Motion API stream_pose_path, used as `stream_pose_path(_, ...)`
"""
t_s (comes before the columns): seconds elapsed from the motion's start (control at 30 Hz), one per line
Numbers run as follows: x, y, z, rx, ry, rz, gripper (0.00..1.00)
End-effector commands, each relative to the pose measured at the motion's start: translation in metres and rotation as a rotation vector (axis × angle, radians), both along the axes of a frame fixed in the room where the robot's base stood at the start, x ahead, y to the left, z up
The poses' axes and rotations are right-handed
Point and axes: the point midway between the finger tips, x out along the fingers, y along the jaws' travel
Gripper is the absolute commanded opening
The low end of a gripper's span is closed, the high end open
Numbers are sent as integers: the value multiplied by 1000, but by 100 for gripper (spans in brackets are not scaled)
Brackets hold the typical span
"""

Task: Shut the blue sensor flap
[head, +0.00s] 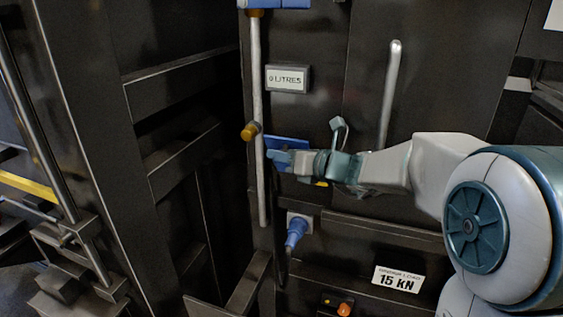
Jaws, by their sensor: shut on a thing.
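The blue sensor flap (288,142) is a small blue plate on the dark machine front, just right of the vertical pale rod. Its lower part is hidden behind my gripper. My gripper (279,160) reaches in from the right and is shut at the flap's lower left edge. The fingertips are small and bluish here, so the exact grip and the flap's angle are hard to make out.
A pale vertical rod (257,110) with brass-coloured fittings runs just left of the flap. A "0 LITRES" display (287,79) sits above, a blue plug (296,232) below. A grey upright handle (390,95) stands to the right. A dark open recess (185,170) lies left.

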Motion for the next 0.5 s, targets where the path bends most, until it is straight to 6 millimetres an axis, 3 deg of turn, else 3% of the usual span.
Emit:
stream_pose_path(0.03,3,-1,12,4,-16,1,0)
stream_pose_path(0.1,6,-2,15,5,-17,-1,0)
stream_pose_path(0.5,14,-6,27,6,-21,0,0)
